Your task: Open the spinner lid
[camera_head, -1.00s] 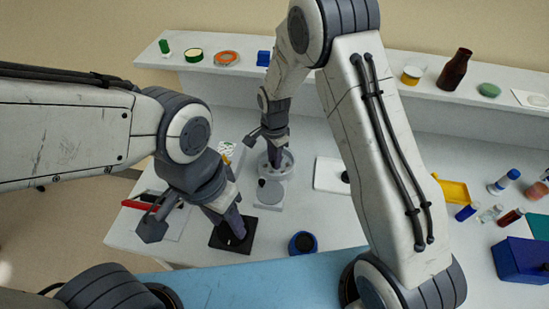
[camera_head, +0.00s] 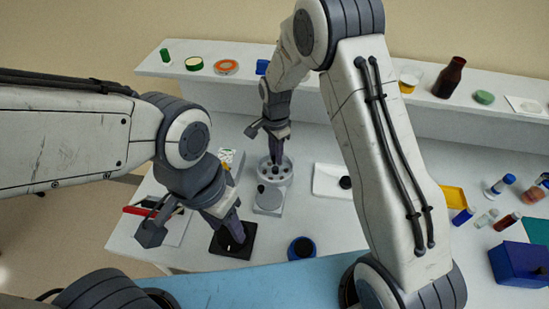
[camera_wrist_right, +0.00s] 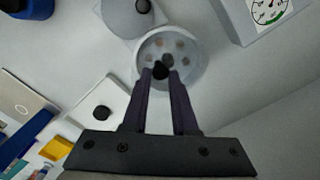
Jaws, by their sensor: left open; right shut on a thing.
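The spinner (camera_head: 270,201) is a pale machine with a round bowl at its back and a dark knob on its front part. Its rotor (camera_head: 275,173) shows a ring of dark holes. In the right wrist view the spinner bowl (camera_wrist_right: 198,68) looks hazy, as if under a clear lid; I cannot tell how far the lid is raised. My right gripper (camera_head: 276,160) is over the bowl's centre, its fingers shut on a small black knob (camera_wrist_right: 160,71). My left gripper (camera_head: 236,236) is open, pointing down at a black square block (camera_head: 217,243).
A blue round container (camera_head: 301,248) stands near the front edge. A white plate with a black knob (camera_head: 329,181) lies right of the spinner. Vials and a blue box (camera_head: 522,262) are far right. A shelf (camera_head: 335,75) runs along the back.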

